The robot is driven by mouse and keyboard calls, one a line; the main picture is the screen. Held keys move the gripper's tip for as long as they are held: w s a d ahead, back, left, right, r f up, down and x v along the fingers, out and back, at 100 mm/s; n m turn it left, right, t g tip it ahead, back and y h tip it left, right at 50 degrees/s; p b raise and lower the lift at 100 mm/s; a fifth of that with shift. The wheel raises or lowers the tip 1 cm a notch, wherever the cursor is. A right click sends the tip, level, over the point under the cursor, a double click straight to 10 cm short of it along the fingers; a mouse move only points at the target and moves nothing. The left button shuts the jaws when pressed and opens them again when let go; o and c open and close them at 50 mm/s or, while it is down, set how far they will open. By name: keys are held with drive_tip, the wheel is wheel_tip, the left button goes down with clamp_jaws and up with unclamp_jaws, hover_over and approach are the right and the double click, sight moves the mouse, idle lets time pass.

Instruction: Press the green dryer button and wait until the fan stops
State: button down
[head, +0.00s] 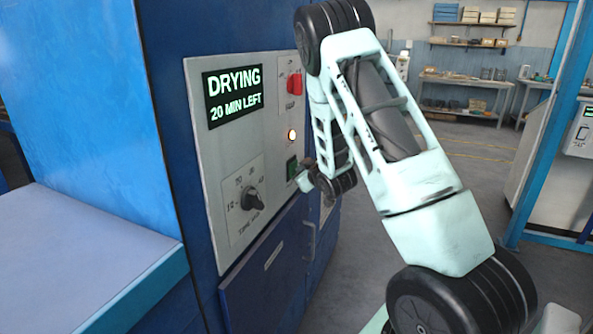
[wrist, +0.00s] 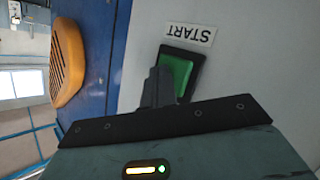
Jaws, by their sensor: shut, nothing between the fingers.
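The green button (head: 291,168) sits in a black frame low on the right side of the dryer's grey panel (head: 225,165). In the wrist view the green button (wrist: 178,75) is beside an upside-down START label (wrist: 189,33). My gripper (wrist: 160,75) is shut and empty, its fingertips overlapping the button's left part; I cannot tell whether they touch it. In the head view my gripper (head: 302,178) is right by the button, partly hidden by my wrist. The display (head: 234,94) reads DRYING, 20 MIN LEFT. A small lamp (head: 292,135) above the button is lit. The fan is not identifiable.
A red switch (head: 294,84) is above the lamp. A black time dial (head: 252,199) is at lower left of the panel. A blue cabinet door (head: 270,270) lies below. In the wrist view an orange slotted part (wrist: 67,62) is on the blue side. Floor space lies right of the dryer.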

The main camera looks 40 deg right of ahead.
drive_tip(key=shift+s+d, duration=0.3)
drive_tip(key=shift+s, duration=0.5)
drive_tip(key=shift+s+d+b, duration=0.25)
drive_tip(key=shift+s+d, duration=0.1)
drive_tip(key=shift+s, duration=0.45)
drive_tip(key=shift+s+d+b, duration=0.25)
drive_tip(key=shift+s+d, duration=0.05)
drive_tip(key=shift+s, duration=0.45)
drive_tip(key=shift+s+d+b, duration=0.25)
drive_tip(key=shift+s+d, duration=0.1)
drive_tip(key=shift+s, duration=0.45)
